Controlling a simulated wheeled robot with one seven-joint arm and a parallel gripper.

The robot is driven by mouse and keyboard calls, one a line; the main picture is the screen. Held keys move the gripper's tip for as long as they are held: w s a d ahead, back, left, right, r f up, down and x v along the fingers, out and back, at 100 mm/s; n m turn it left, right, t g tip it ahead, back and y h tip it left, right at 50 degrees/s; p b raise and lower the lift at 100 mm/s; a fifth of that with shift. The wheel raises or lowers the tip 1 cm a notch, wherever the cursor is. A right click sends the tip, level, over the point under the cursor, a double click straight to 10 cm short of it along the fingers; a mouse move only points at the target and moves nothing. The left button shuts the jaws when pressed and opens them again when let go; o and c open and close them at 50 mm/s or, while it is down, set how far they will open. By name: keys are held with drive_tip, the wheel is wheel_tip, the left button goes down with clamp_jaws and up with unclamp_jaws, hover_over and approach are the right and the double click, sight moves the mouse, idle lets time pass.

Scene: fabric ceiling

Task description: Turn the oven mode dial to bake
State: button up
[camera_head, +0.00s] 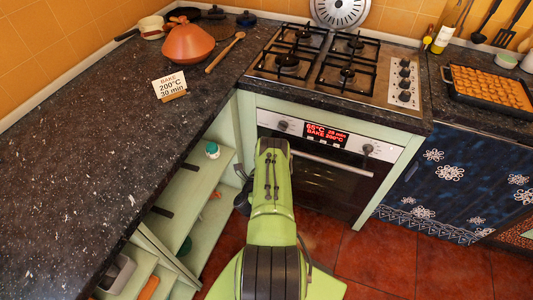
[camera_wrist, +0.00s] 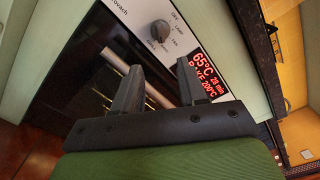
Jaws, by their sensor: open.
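The oven (camera_head: 325,178) is built in below the hob, with a light control panel along its top. The mode dial (camera_wrist: 160,30) is a dark round knob left of the red display; small words ring it, and its pointer setting is too small to read. It also shows in the head view (camera_head: 283,125). The display (camera_wrist: 203,75) reads 65°C, 28 min, BAKE 200°C. My gripper (camera_wrist: 160,67) is open and empty, its two fingers apart below the dial and not visibly touching it. In the head view my green arm hides the fingers.
A second knob (camera_head: 367,149) sits right of the display. The oven handle (camera_head: 330,163) runs below the panel. A card (camera_head: 170,87) on the dark counter reads BAKE 200°C 30 min. Open green shelves (camera_head: 205,185) stand left of my arm. Red floor tiles (camera_head: 450,262) are clear at right.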

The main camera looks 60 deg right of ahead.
drive_tip(key=a+p, duration=0.2)
drive_tip(key=p, duration=0.2)
drive_tip(key=shift+s+p, duration=0.2)
drive_tip(key=shift+p, duration=0.1)
drive_tip(key=shift+s+f, duration=0.1)
idle(0.4)
